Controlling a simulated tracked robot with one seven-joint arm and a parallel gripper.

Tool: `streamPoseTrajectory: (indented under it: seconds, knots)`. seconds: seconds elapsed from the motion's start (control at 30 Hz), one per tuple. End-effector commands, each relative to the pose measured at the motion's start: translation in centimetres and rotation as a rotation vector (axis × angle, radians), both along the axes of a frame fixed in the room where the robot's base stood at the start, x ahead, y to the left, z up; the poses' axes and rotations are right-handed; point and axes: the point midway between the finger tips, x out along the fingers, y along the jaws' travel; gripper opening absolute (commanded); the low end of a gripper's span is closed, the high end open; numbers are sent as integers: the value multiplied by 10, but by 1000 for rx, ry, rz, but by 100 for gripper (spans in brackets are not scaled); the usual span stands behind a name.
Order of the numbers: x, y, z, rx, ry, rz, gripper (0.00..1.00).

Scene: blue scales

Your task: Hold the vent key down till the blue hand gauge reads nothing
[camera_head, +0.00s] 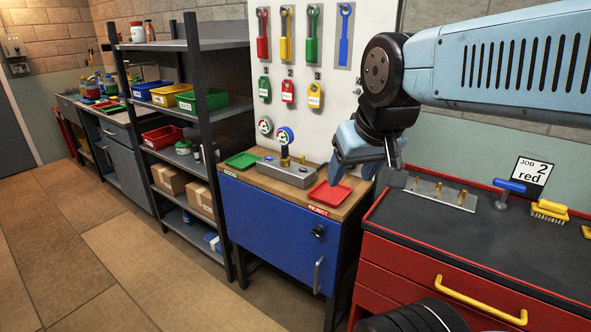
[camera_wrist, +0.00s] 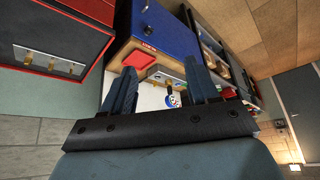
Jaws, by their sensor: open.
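A round gauge with a blue rim (camera_head: 284,136) stands above a grey metal block (camera_head: 288,172) on the wooden top of the blue cabinet; the gauge also shows between my fingers in the wrist view (camera_wrist: 173,101). Its reading is too small to tell. I cannot make out which part of the block is the vent key. My gripper (camera_head: 365,172) is open and empty, in the air right of the block, near the red tray. In the wrist view (camera_wrist: 160,70) its two fingers are apart.
A red tray (camera_head: 330,194) sits right of the block and a green tray (camera_head: 242,160) left of it. A second gauge (camera_head: 265,126) is nearby. A dark shelf (camera_head: 235,150) stands left; a red workbench (camera_head: 460,245) with brass-pegged plate stands right. Tags and tools hang behind.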

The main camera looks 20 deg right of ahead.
Motion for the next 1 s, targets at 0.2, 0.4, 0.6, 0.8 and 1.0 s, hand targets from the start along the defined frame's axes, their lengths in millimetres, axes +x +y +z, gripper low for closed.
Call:
streamPoseTrajectory:
  seconds: [0.2, 0.4, 0.6, 0.8, 1.0]
  knots:
    - [0, 0, 0, 0, 0, 0, 38]
    - [0, 0, 0, 0, 0, 0, 19]
    - [0, 0, 0, 0, 0, 0, 0]
    - [0, 0, 0, 0, 0, 0, 0]
    - [0, 0, 0, 0, 0, 0, 0]
